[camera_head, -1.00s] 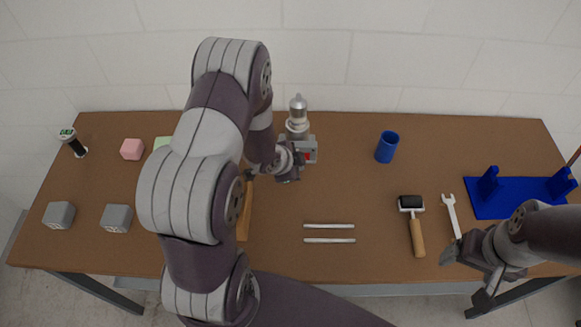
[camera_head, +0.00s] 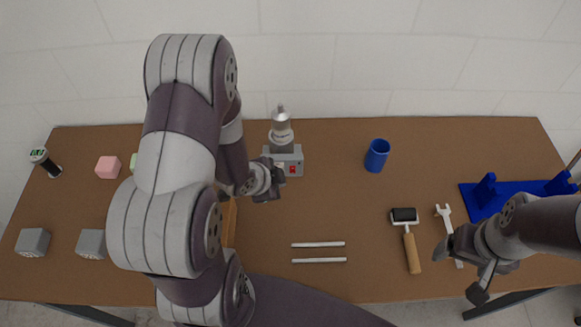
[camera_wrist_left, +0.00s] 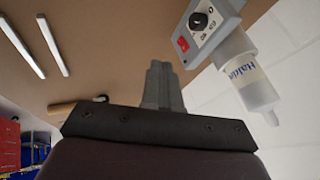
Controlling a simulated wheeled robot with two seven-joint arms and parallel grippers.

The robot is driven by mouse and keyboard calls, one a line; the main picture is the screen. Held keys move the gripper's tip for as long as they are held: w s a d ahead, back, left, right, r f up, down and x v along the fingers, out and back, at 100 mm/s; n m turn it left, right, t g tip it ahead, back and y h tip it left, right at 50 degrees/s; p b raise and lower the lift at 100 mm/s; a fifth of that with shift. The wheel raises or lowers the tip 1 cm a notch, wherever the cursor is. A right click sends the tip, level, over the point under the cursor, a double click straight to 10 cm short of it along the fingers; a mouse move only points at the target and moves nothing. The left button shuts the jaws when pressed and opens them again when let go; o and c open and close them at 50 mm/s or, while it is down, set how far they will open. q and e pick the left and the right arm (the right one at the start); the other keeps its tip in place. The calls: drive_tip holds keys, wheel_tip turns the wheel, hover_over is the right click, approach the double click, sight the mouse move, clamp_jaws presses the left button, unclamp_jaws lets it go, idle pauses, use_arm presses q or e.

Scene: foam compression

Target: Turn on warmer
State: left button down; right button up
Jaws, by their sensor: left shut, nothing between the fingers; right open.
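The warmer (camera_head: 295,161) is a grey box at the back middle of the table. It has a red switch (camera_head: 292,170) on its front, and a silver-capped bottle (camera_head: 281,131) stands upright in it. In the left wrist view the warmer (camera_wrist_left: 228,12) shows its red switch (camera_wrist_left: 183,45) and a dark dial (camera_wrist_left: 199,20). My left gripper (camera_head: 273,190) is just in front and left of the warmer, apart from it. Its fingers (camera_wrist_left: 163,85) are shut and empty. My right gripper (camera_head: 462,272) is open and empty over the front right of the table, near the wrench.
Two light rods (camera_head: 318,252) lie front middle. A blue cup (camera_head: 377,155) stands right of the warmer. A roller (camera_head: 411,255), a wrench (camera_head: 445,222) and a blue rack (camera_head: 482,207) are at right.

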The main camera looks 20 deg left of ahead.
sight(293, 170)
use_arm(q)
drive_tip(key=p+x, duration=0.1)
drive_tip(key=x, duration=0.6)
drive_tip(key=shift+s+d+f, duration=0.1)
drive_tip(key=shift+d+f, duration=0.1)
drive_tip(key=shift+f, duration=0.05)
drive_tip(key=shift+w+a+f+p, duration=0.15)
drive_tip(key=shift+w+f+p, duration=0.35)
drive_tip(key=shift+w, duration=0.3)
drive_tip(key=shift+w+a, duration=0.2)
drive_tip(key=shift+w, duration=0.15)
drive_tip(key=shift+w+a+p, duration=0.2)
drive_tip(key=shift+w+p, duration=0.15)
drive_tip(key=shift+w+a+f, duration=0.2)
drive_tip(key=shift+w+f, duration=0.15)
drive_tip(key=shift+w, duration=0.2)
use_arm(e)
drive_tip(key=s+r, duration=0.2)
drive_tip(key=r, duration=0.1)
drive_tip(key=shift+d+r, duration=0.15)
use_arm(q)
drive_tip(key=shift+s, duration=0.15)
